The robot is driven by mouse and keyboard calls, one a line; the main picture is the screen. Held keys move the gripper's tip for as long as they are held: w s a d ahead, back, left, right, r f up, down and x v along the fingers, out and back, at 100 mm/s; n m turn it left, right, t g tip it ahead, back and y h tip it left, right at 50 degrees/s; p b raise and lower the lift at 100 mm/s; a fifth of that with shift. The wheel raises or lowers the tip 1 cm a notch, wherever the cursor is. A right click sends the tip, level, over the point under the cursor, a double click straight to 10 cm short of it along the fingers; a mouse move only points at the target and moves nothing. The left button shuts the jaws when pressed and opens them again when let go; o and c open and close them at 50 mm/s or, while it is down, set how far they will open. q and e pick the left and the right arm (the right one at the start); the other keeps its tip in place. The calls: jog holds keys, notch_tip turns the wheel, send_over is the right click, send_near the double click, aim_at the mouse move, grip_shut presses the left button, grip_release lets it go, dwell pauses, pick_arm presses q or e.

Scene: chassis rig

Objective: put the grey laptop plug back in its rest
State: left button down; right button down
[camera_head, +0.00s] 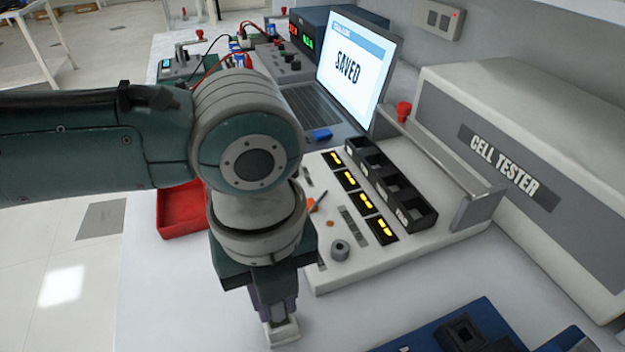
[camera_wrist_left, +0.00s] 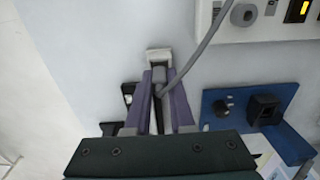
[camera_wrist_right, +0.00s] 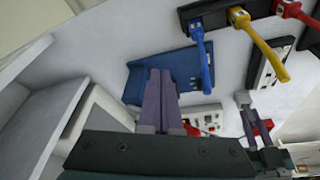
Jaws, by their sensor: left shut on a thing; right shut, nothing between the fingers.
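The grey plug (camera_wrist_left: 159,75) is between the purple fingers of my left gripper (camera_wrist_left: 160,88), which is shut on it. A grey cable (camera_wrist_left: 197,52) runs from it up toward the cell tester base. A small white block (camera_wrist_left: 158,57), which looks like the rest, is right at the fingertips. In the head view my left gripper (camera_head: 281,318) points down over that block (camera_head: 283,333), and the plug is hidden there. I cannot tell whether the plug is seated in the block. My right gripper (camera_wrist_right: 160,84) is shut and empty in the right wrist view.
The cell tester (camera_head: 520,170) and its base (camera_head: 335,275) stand right of the arm. A laptop (camera_head: 355,62) showing "SAVED" is behind. A red tray (camera_head: 180,210) is at the left, and a blue fixture (camera_head: 485,312) at the front right. Bare table lies around the block.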

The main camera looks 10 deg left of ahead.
pick_arm(q)
jog(key=shift+f+b, duration=0.35)
jog(key=shift+f, duration=0.2)
jog(key=c, duration=0.7)
grip_release()
notch_tip(320, 180, up, 10)
jog(key=p, duration=0.2)
jog(key=shift+p, duration=0.3)
